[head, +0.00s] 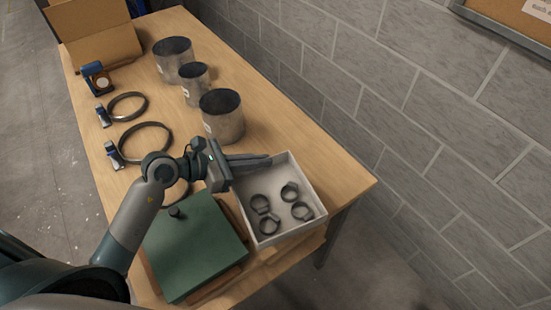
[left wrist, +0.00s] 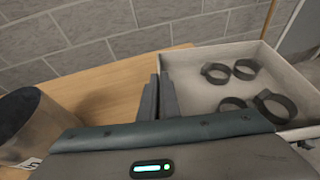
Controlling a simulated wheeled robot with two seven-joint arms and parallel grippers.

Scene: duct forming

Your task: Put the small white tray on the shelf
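The small white tray (head: 284,228) is at the near right end of the wooden table, with several dark ring clamps (head: 269,224) inside. My left gripper (head: 268,161) is at the tray's far wall in the head view. In the left wrist view its fingers (left wrist: 159,98) are close together at the tray's left wall (left wrist: 163,62), one on each side of it, and look shut on it. The fingers hide the pinched part of the wall. The tray looks level and at the tabletop; I cannot tell if it is lifted. My right gripper is not in view. I see no clear shelf.
A green box (head: 195,247) lies left of the tray. Several metal duct pieces (head: 222,117) stand along the wall side. Large ring clamps (head: 144,142) lie on the left. A cardboard box (head: 98,35) is at the far end. A block wall (head: 420,130) bounds the right.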

